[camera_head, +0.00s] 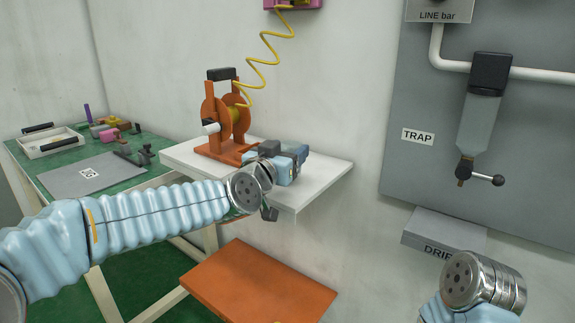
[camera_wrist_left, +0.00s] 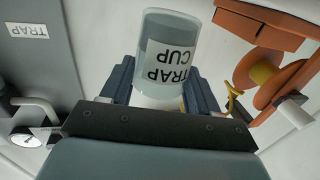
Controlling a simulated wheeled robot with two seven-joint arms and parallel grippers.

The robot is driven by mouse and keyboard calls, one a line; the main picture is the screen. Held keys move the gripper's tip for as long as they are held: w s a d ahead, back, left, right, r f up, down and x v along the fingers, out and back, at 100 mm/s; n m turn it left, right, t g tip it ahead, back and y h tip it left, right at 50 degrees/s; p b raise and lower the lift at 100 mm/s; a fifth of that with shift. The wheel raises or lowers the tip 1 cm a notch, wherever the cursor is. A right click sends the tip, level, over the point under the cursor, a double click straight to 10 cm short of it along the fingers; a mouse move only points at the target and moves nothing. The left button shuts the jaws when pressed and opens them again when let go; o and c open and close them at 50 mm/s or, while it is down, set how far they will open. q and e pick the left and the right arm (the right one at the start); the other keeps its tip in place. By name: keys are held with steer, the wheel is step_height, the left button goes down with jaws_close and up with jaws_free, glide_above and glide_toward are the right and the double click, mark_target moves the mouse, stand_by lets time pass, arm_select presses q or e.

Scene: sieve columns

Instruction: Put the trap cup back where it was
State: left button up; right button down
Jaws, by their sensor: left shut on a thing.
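In the left wrist view a clear grey-blue cup labelled TRAP CUP (camera_wrist_left: 165,35) is between the two blue fingers of my left gripper (camera_wrist_left: 158,92), which is shut on it. The label reads upside down there. In the head view my left gripper (camera_head: 290,163) is over the white wall shelf, beside the orange reel; the cup is mostly hidden by the gripper. The trap (camera_head: 478,122) hangs on the grey wall panel at the right, with a black head and a valve lever below. My right gripper is not in view.
The white shelf (camera_head: 320,180) carries the orange reel (camera_head: 212,110) with a yellow coiled hose. A DRIP ledge (camera_head: 440,235) juts out below the trap. A green table (camera_head: 150,150) with a tray stands at left. An orange step (camera_head: 260,285) is below.

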arm_select(q)
steer(key=shift+f, duration=1)
steer(key=shift+f+b, duration=0.2)
steer(key=shift+b, duration=0.1)
steer(key=o, duration=1.1)
steer(key=shift+r, duration=0.1)
steer(key=shift+r+p, duration=0.25)
steer(key=shift+p, duration=0.1)
steer(key=b+v, duration=0.1)
steer(key=v, duration=1.1)
steer(key=shift+s+f+b, duration=0.1)
steer(key=shift+f+b, duration=0.05)
steer(key=shift+b, duration=0.15)
